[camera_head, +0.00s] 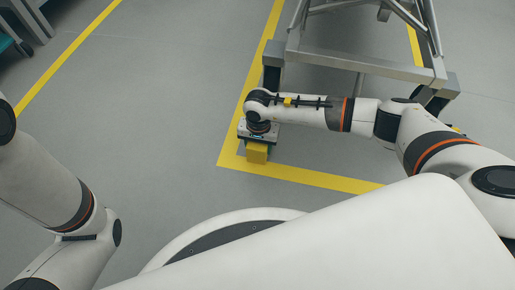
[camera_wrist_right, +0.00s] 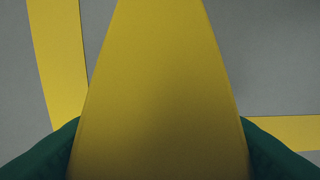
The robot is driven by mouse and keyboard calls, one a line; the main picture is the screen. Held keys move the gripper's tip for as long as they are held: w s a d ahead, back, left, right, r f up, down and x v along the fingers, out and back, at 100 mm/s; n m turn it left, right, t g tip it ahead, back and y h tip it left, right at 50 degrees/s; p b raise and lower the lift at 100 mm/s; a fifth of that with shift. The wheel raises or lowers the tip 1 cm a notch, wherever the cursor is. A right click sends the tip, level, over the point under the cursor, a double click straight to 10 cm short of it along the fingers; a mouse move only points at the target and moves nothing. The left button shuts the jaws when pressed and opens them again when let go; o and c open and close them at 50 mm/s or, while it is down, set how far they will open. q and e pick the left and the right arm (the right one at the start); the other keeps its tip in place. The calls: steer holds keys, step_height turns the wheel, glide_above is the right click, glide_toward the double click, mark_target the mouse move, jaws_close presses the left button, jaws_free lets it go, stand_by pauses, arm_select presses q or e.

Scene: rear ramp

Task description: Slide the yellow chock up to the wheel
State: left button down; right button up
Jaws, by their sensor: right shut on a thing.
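The yellow chock (camera_head: 257,153) is on the grey floor near the corner of a yellow floor line, under my right gripper (camera_head: 256,139). In the right wrist view the chock (camera_wrist_right: 160,90) fills the middle as a tapering yellow block. Green finger pads (camera_wrist_right: 45,150) press on both its sides, so the gripper is shut on it. The wheel is not clear; dark parts show at the foot of the metal frame (camera_head: 350,62), just beyond my right wrist, which partly covers that area. My left arm enters from the left, but its gripper is out of view.
The metal frame stands at the top right, inside the yellow floor line (camera_head: 310,177). Another yellow line (camera_head: 65,60) crosses the upper left. Dark shelving (camera_head: 28,20) stands at the top left corner. The floor between the lines is clear.

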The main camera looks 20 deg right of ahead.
steer(key=shift+w+d+b, duration=0.3)
steer(key=shift+w+d, duration=0.2)
steer(key=shift+w, duration=0.2)
steer(key=shift+w+d+b, duration=0.25)
steer(key=shift+w+d, duration=0.2)
steer(key=shift+w, duration=0.2)
steer(key=shift+w+d, duration=0.7)
steer(key=shift+w, duration=0.35)
steer(key=o, duration=1.5)
